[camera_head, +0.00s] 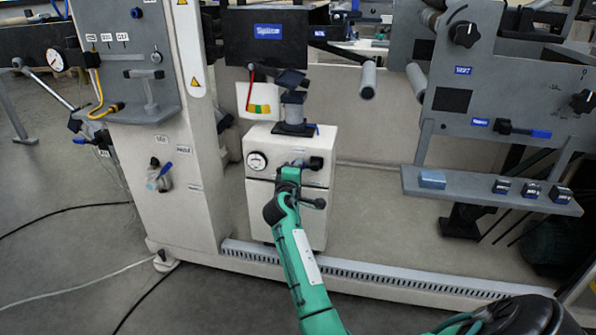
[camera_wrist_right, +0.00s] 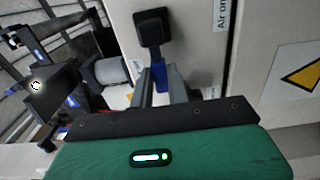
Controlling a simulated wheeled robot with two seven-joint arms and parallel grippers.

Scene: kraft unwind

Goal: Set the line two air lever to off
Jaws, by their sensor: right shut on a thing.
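The blue lever (camera_wrist_right: 160,76) shows in the right wrist view, below a black block (camera_wrist_right: 152,28) on a pale cabinet face. My right gripper (camera_wrist_right: 161,88) is shut on this blue lever, with one grey finger on each side of it. In the head view my right gripper (camera_head: 291,166) is at the upper front of the white cabinet (camera_head: 258,205), and it hides the lever there. A label reading "Air on" (camera_wrist_right: 221,14) is to the right of the block in the wrist view. My left gripper is not in view.
A round gauge (camera_head: 257,160) is left of my right gripper. Black fittings (camera_head: 316,163) stick out to its right. A separate blue-handled valve (camera_head: 160,172) is on the left column. A grey shelf (camera_head: 490,190) with small blocks stands at right. A slotted rail (camera_head: 370,276) runs along the floor.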

